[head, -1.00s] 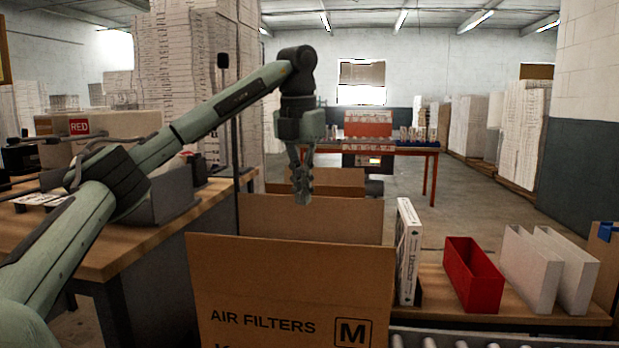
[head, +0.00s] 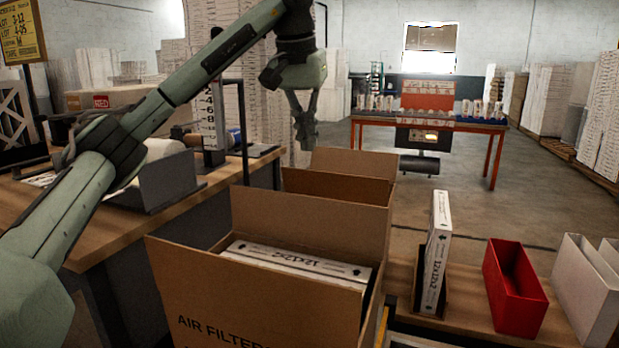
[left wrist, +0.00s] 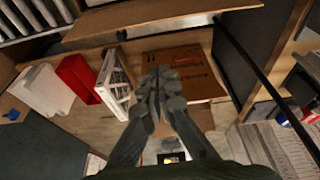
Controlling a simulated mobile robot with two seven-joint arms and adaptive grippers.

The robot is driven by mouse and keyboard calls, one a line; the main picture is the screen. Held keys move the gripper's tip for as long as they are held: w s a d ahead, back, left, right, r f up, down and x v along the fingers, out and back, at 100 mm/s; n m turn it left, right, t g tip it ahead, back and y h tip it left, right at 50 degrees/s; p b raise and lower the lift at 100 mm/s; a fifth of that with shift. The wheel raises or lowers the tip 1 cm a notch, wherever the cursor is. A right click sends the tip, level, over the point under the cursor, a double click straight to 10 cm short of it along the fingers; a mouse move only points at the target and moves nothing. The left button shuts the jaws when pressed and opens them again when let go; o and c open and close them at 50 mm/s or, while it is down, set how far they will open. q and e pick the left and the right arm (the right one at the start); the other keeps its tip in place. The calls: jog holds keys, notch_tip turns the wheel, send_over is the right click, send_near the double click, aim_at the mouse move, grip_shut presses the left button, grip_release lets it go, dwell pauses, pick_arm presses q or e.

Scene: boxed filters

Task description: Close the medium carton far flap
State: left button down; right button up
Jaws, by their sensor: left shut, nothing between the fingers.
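The medium carton (head: 205,295) stands in the lower middle of the head view, with printed AIR FILTERS lettering on its near side. White boxed filters (head: 296,264) lie inside it. Its far flap (head: 310,220) stands up at the back, and a near flap also shows raised. My left gripper (head: 306,128) is shut and empty, pointing down above and beyond the far flap, apart from it. The shut fingers also show in the left wrist view (left wrist: 158,95), over brown cardboard with printing (left wrist: 185,68); I cannot tell which carton part that is. My right gripper is not in view.
Another open carton (head: 340,185) stands just behind the medium one. To the right are an upright filter box (head: 436,255), a red bin (head: 514,285) and a white bin (head: 585,290). A wooden bench (head: 225,175) is at left. Floor beyond is open toward a red-framed table (head: 430,122).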

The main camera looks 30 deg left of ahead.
pick_arm(q)
send_over(302, 221)
jog(key=w, duration=0.1)
jog(key=shift+f, duration=4.6)
jog(key=shift+w+a, duration=0.15)
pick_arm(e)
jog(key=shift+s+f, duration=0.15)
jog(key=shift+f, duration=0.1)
pick_arm(q)
jog(key=shift+f, duration=0.1)
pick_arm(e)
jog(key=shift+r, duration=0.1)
